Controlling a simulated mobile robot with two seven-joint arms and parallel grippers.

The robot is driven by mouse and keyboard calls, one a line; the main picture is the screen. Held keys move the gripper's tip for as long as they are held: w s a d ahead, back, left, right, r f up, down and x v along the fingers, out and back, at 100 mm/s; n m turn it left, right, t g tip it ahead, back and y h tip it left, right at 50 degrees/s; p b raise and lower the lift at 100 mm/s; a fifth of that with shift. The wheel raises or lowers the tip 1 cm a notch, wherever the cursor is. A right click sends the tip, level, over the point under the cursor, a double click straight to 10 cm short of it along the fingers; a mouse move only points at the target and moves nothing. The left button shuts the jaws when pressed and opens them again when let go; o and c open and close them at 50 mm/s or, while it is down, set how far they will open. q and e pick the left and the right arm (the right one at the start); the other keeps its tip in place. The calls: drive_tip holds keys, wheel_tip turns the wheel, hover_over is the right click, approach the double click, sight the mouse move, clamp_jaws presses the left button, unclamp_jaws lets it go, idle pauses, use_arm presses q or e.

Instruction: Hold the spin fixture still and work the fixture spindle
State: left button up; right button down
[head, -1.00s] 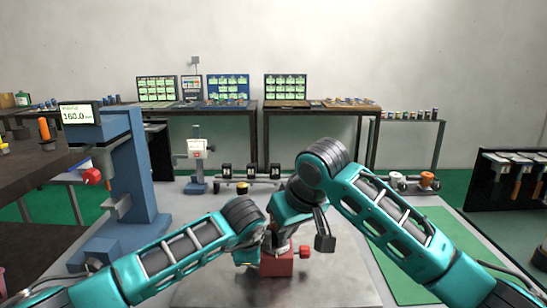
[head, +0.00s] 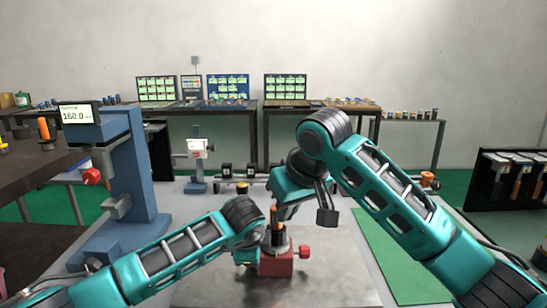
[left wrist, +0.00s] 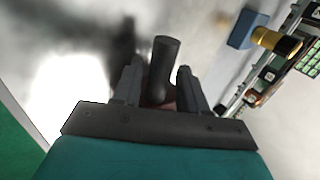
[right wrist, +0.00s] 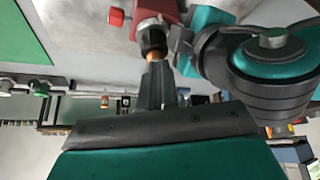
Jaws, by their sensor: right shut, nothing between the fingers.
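The spin fixture is a red block (head: 277,264) with a red knob (head: 304,251) on its right side. A dark chuck (head: 278,243) sits on top, with an orange-brown spindle (head: 274,216) standing upright in it. My right gripper (right wrist: 157,66) is shut and empty, with its tips close to the spindle end (right wrist: 153,54); I cannot tell whether they touch. My left gripper (left wrist: 158,80) is low at the fixture's left side. In the left wrist view its fingers stand apart with a dark cylinder (left wrist: 165,62) between them; contact is unclear. In the head view its fingertips are hidden.
The fixture stands on a grey plate (head: 330,285). A blue press with a display (head: 125,185) stands at left, and a green mat (head: 395,270) lies at right. Benches with screens (head: 285,87) line the back. Both my forearms cross the front; the plate beside the fixture is clear.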

use_arm(q)
drive_tip(key=shift+o, duration=0.7)
drive_tip(key=shift+s+f, duration=0.15)
drive_tip(key=shift+f, duration=0.1)
